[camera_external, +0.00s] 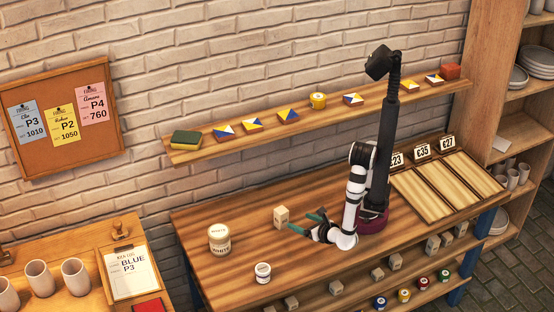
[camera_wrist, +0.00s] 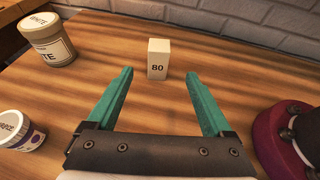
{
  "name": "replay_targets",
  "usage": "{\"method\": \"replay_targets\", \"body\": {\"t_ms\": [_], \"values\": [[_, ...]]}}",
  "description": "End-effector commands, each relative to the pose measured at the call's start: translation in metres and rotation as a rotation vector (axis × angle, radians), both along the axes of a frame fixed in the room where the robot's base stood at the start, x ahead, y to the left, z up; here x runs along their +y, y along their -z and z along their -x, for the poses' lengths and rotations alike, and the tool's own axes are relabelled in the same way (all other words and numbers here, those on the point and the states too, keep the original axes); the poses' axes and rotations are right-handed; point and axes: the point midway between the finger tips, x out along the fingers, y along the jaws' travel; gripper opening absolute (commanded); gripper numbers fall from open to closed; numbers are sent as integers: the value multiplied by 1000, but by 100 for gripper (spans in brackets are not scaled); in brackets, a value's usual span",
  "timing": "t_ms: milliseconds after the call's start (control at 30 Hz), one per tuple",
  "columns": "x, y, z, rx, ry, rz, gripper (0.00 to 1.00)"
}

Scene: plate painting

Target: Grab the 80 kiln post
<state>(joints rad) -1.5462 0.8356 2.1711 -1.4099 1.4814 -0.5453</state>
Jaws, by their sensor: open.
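The 80 kiln post (camera_wrist: 158,59) is a small pale block standing upright on the wooden table, its face marked "80" in the wrist view. It also shows in the external view (camera_external: 281,217), just left of my gripper (camera_external: 306,225). In the wrist view my gripper (camera_wrist: 158,90) has its two teal fingers apart and empty. The post stands beyond the fingertips, roughly centred between them and apart from both.
A large jar labelled white (camera_wrist: 50,42) and a smaller labelled jar (camera_wrist: 18,130) stand to the left on the table (camera_external: 200,275). A brick wall is behind. Wooden panels (camera_external: 420,195) lie at the right. Several other blocks (camera_external: 336,287) are on the shelf below.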

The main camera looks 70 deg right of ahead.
Motion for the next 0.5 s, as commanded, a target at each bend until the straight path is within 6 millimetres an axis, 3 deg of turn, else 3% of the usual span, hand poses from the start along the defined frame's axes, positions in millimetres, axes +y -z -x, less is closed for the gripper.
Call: {"method": "replay_targets", "body": {"t_ms": [300,500], "values": [[-40,33,-62,3,-8,11,85],[-54,43,-85,2,-9,9,85]]}}
